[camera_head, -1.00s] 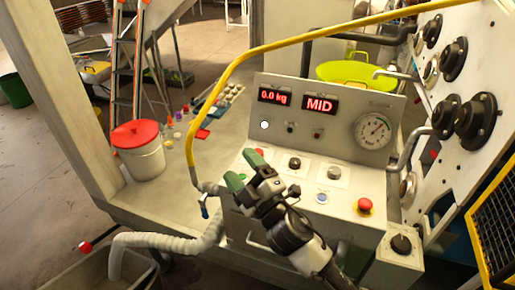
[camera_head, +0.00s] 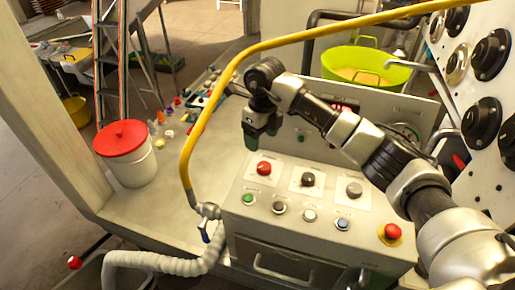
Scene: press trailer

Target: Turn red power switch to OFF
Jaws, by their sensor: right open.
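The red power switch (camera_head: 264,168) is a round red knob on a white plate at the left of the control panel's upper row. Which way it is turned is too small to tell. My right gripper (camera_head: 256,138) has dark green fingertips and points down. It is open and empty, just above and behind the red switch, apart from it. My left gripper is not in view.
A black knob (camera_head: 308,179) and a grey knob (camera_head: 354,190) sit right of the switch, with several buttons in front. A red mushroom button (camera_head: 392,231) is at the right corner. A yellow hose (camera_head: 203,121) arches past the panel's left. A red-lidded bucket (camera_head: 125,150) stands left.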

